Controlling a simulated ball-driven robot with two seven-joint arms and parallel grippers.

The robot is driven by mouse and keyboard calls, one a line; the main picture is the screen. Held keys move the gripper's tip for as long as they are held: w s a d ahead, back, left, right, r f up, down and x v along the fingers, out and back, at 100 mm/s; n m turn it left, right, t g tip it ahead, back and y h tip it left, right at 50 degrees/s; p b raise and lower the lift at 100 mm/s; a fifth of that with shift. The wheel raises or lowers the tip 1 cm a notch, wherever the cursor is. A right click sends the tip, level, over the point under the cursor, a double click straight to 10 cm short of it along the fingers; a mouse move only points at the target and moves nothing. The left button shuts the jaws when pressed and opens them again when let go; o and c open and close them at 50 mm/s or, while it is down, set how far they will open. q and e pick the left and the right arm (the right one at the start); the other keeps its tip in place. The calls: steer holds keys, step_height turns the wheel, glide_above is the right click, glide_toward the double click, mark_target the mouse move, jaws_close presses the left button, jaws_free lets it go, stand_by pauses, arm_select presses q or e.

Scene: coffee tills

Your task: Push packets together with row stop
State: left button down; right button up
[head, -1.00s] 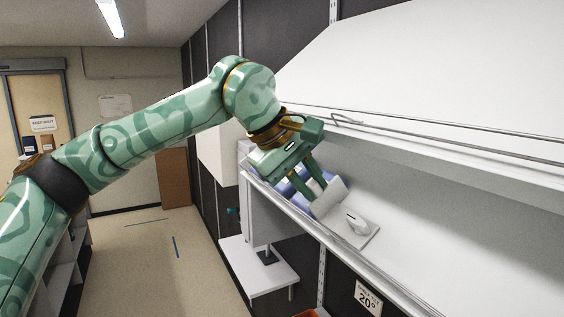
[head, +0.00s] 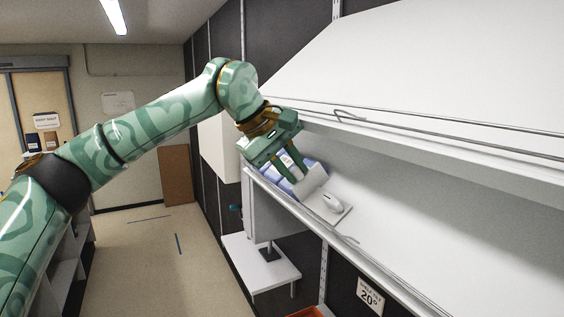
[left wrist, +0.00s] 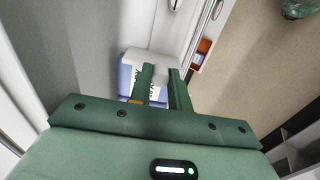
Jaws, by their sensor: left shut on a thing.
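The row stop (head: 330,205) is a white angled piece with an upright plate, a flat foot and a rounded white lug. It sits on the white shelf near its front edge. Blue-and-white packets (head: 283,163) stand just beyond the plate, partly hidden by my fingers. In the left wrist view, the packets (left wrist: 127,75) show behind my fingers, close against or very near the row stop; I cannot tell if they touch. My right gripper is out of view.
A wire rail (head: 430,139) runs along the upper shelf above my gripper. The shelf's front lip (head: 360,258) runs close by the row stop. The shelf to the right is bare. A small white ledge (head: 262,268) and an orange bin (head: 308,312) are below.

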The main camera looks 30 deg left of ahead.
arm_select(q)
steer(key=shift+w+a+r, duration=0.1)
steer(key=shift+w+a, duration=0.5)
steer(key=shift+a, duration=0.2)
steer(key=shift+w+a+r, duration=0.1)
steer(key=shift+w+a, duration=0.45)
steer(key=shift+a, duration=0.25)
steer(key=c, duration=1.2)
jaws_free()
steer(key=shift+c, duration=0.2)
steer(key=shift+s+f, duration=0.1)
steer(key=shift+s, duration=0.05)
steer(key=shift+a+r, duration=0.1)
steer(key=shift+r, duration=0.1)
steer(key=v, duration=1.6)
steer(key=shift+s+b, duration=0.15)
steer(key=shift+b, duration=0.25)
steer(key=shift+f, duration=0.15)
